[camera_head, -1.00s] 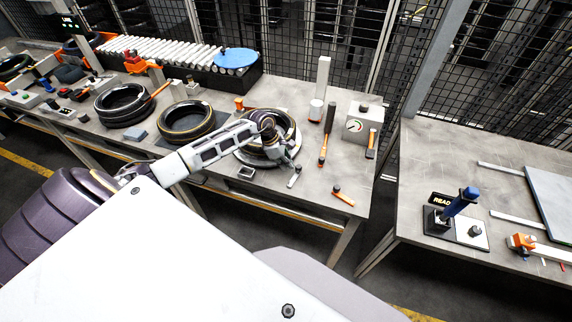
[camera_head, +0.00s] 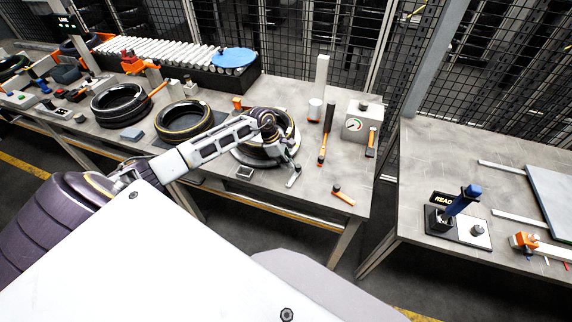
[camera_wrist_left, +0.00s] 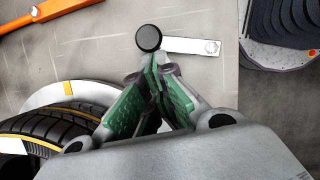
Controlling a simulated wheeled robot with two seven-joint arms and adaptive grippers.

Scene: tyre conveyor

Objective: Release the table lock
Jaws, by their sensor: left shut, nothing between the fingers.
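A small metal lever (camera_head: 294,177) with a black knob lies on the grey table's front part, just past my left gripper (camera_head: 291,158). In the left wrist view the flat silver lever bar (camera_wrist_left: 190,46) runs right from the round black knob (camera_wrist_left: 148,38). My left gripper (camera_wrist_left: 155,68) has its green-padded fingers shut with nothing between them. The tips point at the knob and sit right by it; I cannot tell whether they touch. A tyre with a yellow line (camera_head: 264,153) lies behind the gripper, partly covered by my arm. My right gripper is not in view.
A blue-handled lever (camera_head: 462,200) stands on the separate right table (camera_head: 420,160). The table around the lever is mostly clear.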

